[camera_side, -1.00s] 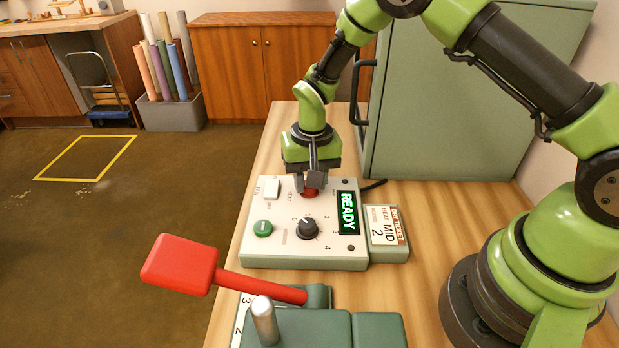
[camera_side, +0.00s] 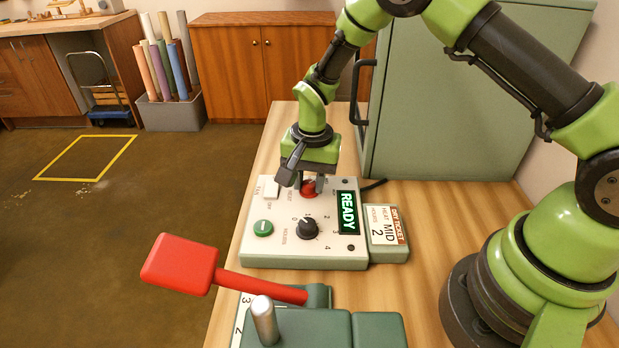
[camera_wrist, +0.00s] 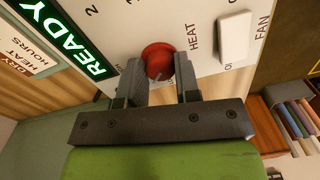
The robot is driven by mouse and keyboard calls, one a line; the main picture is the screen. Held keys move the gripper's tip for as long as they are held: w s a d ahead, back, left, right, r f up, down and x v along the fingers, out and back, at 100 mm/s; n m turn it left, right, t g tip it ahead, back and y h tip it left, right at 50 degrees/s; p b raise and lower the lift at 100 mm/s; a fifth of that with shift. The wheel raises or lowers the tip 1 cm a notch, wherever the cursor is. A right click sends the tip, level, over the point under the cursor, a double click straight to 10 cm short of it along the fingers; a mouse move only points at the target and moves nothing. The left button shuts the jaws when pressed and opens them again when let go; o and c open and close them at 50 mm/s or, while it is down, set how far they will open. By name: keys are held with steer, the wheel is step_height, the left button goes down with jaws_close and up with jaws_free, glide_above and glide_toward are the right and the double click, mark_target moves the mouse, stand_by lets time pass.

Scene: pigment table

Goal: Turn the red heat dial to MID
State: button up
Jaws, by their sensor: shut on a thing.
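The red heat dial (camera_side: 309,188) sits near the back edge of the pale control panel (camera_side: 285,250). It also shows in the wrist view (camera_wrist: 158,62), between my fingertips, beside the word HEAT. My gripper (camera_side: 306,184) points down over the dial and is shut on it; its fingers stand on either side in the wrist view (camera_wrist: 160,75). The dial's markings are partly hidden by the fingers, so I cannot read its setting. A ticket (camera_side: 385,226) on the panel's right side reads HEAT MID and 2. The green display (camera_side: 348,212) reads READY.
A white fan switch (camera_side: 271,188), a green button (camera_side: 263,228) and a black hours dial (camera_side: 307,228) share the panel. A red-headed lever (camera_side: 185,265) stands in front. A green cabinet (camera_side: 460,110) stands behind on the right. Bare wood lies right of the ticket.

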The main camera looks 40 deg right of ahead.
steer(key=o, duration=0.9)
steer(key=shift+o, duration=0.2)
step_height(320, 180, up, 10)
steer(key=shift+s, duration=0.15)
steer(key=shift+d, duration=0.1)
step_height(320, 180, up, 7)
steer(key=n+t, duration=0.1)
glide_above(312, 184)
steer(key=s, duration=0.3)
steer(key=s+r+n+t+y, duration=0.1)
steer(key=s+r+n+t, duration=0.1)
steer(key=s+r, duration=0.55)
steer(key=s+d+r+n+t, duration=0.1)
steer(key=s+r+n+t, duration=0.1)
steer(key=s, duration=0.9)
steer(key=shift+r+n+t+y, duration=0.2)
steer(key=shift+n+t+y, duration=0.2)
steer(key=shift+n+t, duration=0.5)
